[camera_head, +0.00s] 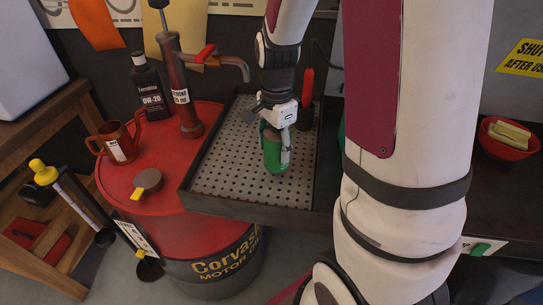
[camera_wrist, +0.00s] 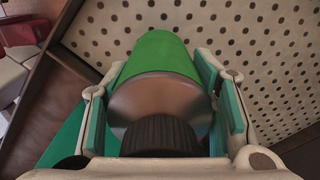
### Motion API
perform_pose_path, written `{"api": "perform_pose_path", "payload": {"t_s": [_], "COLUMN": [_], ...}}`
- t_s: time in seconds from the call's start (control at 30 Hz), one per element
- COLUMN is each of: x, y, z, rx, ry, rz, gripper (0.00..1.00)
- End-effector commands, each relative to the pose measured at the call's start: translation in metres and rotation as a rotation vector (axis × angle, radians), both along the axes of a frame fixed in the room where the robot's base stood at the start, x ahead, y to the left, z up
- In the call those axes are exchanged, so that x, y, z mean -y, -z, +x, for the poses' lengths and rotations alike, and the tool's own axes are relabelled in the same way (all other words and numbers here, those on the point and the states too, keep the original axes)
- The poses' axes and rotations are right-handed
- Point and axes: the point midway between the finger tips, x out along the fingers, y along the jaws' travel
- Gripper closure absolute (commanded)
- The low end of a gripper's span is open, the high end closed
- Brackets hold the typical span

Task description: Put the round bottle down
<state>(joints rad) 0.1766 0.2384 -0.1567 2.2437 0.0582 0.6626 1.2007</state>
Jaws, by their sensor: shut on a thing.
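The round bottle, green with a metallic shoulder and a black ribbed cap, is in my gripper (camera_head: 277,135). In the head view the bottle (camera_head: 272,153) is upright over the perforated tray (camera_head: 228,175), towards its right side. The wrist view looks down past the cap along the bottle (camera_wrist: 163,62), with the finger pads of my gripper (camera_wrist: 165,95) on both sides of it. My gripper is shut on the bottle. I cannot tell whether the bottle's base touches the tray.
The tray has a dark raised rim; its left and front parts are clear. Behind the bottle stands a red-handled tool (camera_head: 306,97). Left is a red drum (camera_head: 165,190) bearing a pump (camera_head: 183,95), a dark oil bottle (camera_head: 149,90) and a red can (camera_head: 118,142). A red bowl (camera_head: 503,148) is far right.

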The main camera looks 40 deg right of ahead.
Motion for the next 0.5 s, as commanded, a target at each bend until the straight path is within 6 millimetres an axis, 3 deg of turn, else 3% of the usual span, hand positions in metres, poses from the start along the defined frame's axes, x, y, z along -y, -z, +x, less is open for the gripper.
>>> {"api": "perform_pose_path", "payload": {"t_s": [0.33,0.5], "x": [0.001,0.000], "y": [0.031,0.035], "z": [0.002,0.000], "rx": [0.000,0.000], "ry": [0.001,0.000], "rz": [0.000,0.000], "gripper": [0.90,0.90]}}
